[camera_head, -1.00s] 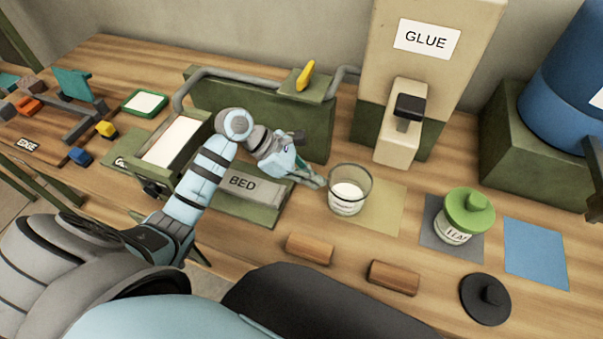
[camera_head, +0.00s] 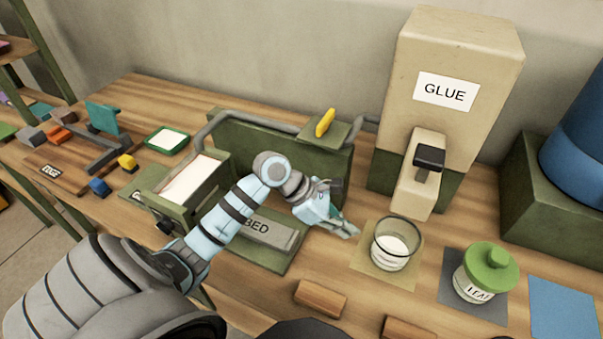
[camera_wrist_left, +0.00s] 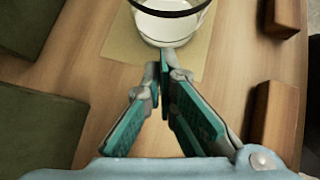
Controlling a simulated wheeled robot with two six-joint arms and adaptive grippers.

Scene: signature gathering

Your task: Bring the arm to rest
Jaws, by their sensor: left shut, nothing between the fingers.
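My left arm comes in from the left in the head view and reaches over the green press labelled BED (camera_head: 262,232). My left gripper (camera_head: 350,230) is shut and empty, just left of a glass jar (camera_head: 397,243) with white contents. The jar stands upright on a tan mat (camera_head: 372,274). In the left wrist view the closed fingertips (camera_wrist_left: 164,75) point toward the jar (camera_wrist_left: 170,25); I cannot tell whether they touch it. My right gripper is not in view.
A GLUE dispenser (camera_head: 450,100) stands behind the jar. A green-lidded jar (camera_head: 485,272) sits on a grey mat to the right, beside a blue mat (camera_head: 562,305). Wooden blocks (camera_head: 321,298) lie in front.

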